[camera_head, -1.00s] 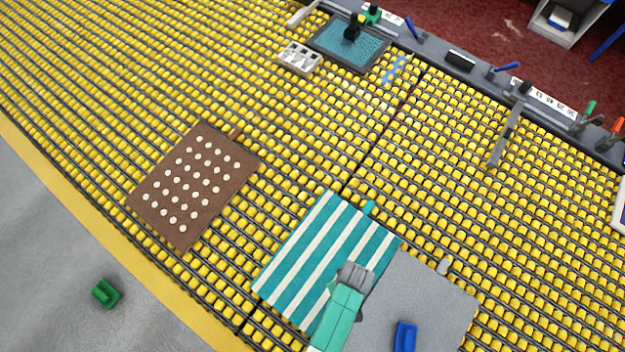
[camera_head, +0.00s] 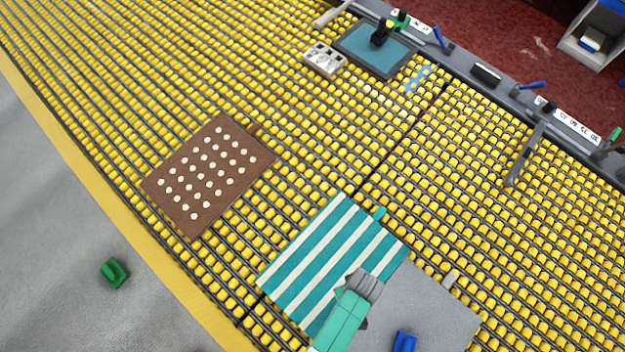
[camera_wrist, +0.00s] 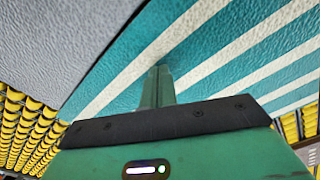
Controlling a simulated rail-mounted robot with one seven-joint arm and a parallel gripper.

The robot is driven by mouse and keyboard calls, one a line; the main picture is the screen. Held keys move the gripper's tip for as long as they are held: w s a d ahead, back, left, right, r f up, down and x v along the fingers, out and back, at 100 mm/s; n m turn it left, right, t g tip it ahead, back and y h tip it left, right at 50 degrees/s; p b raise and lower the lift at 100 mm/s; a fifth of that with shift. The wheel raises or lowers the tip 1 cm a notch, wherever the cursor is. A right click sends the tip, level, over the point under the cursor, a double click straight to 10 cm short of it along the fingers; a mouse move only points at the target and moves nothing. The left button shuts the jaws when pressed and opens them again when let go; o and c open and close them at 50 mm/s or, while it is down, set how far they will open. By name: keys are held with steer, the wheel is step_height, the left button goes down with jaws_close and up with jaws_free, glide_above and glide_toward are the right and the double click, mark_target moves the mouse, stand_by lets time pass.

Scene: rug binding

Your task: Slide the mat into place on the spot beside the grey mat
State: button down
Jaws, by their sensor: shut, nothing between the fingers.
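The teal-and-white striped mat (camera_head: 318,258) lies flat on the yellow roller bed. The grey mat (camera_head: 432,310) lies to its right, its edge against or very near the striped mat's edge; I cannot tell whether a thin gap remains. My gripper (camera_head: 367,284) is shut and empty, over the striped mat's lower right part near that edge. In the wrist view, the closed fingertips (camera_wrist: 158,72) point down at the striped mat (camera_wrist: 215,50), on or just above it. The grey mat (camera_wrist: 50,40) fills the upper left there. My arm hides part of the seam.
A brown mat with white dots (camera_head: 185,215) lies to the left. A blue block (camera_head: 404,342) sits on the grey mat. A teal tray (camera_head: 378,52) and a white slotted block (camera_head: 325,60) stand at the back. A green block (camera_head: 114,272) rests on the grey floor.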

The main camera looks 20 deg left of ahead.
step_height(320, 180, up, 7)
steer(key=p, duration=0.6)
steer(key=shift+f, duration=0.1)
